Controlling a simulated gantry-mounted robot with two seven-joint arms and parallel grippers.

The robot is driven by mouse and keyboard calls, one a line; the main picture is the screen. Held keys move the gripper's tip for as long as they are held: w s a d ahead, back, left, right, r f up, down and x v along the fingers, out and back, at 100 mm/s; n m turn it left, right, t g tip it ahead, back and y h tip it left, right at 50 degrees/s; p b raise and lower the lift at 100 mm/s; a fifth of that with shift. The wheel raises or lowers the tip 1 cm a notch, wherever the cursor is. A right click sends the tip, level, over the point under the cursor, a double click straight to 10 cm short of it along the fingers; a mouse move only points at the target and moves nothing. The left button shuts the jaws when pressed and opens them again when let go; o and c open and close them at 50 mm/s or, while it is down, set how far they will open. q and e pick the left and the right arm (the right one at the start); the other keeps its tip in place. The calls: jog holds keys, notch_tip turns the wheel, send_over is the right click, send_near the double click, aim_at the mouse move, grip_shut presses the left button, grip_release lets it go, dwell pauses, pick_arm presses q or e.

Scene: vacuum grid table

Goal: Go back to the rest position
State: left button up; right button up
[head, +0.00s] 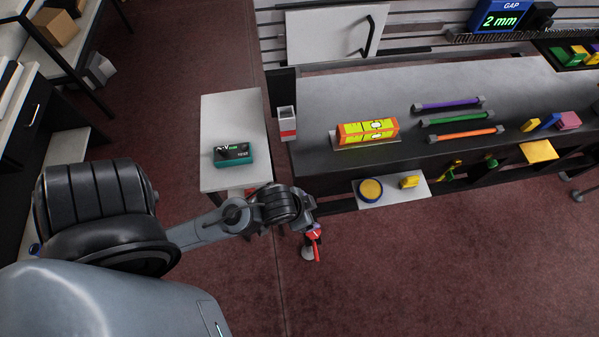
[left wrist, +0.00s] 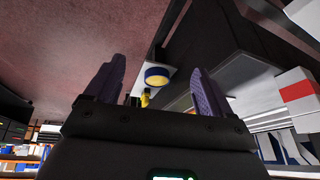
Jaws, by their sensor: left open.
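My left arm comes in from the left in the head view, and its wrist end (head: 302,212) is over the floor near the front left corner of the grey table (head: 450,85). In the left wrist view my left gripper (left wrist: 154,88) shows two purple fingers spread wide apart, with nothing held between them. Beyond the fingers a yellow and blue round item (left wrist: 157,77) shows on a low shelf; it also appears in the head view (head: 370,189). My right gripper is in neither view.
A white side table (head: 232,112) with a teal device (head: 232,154) stands behind my left arm. A red item (head: 315,248) shows just beyond the wrist; I cannot tell what it is. An orange and yellow box (head: 367,132) and coloured rods lie on the grey table. Floor at front right is clear.

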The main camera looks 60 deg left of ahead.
pick_arm(q)
jog(key=s, duration=0.1)
jog(key=s+d, duration=0.1)
jog(key=s+r+g, duration=0.1)
jog(key=shift+d, duration=0.25)
jog(key=shift+r, duration=0.15)
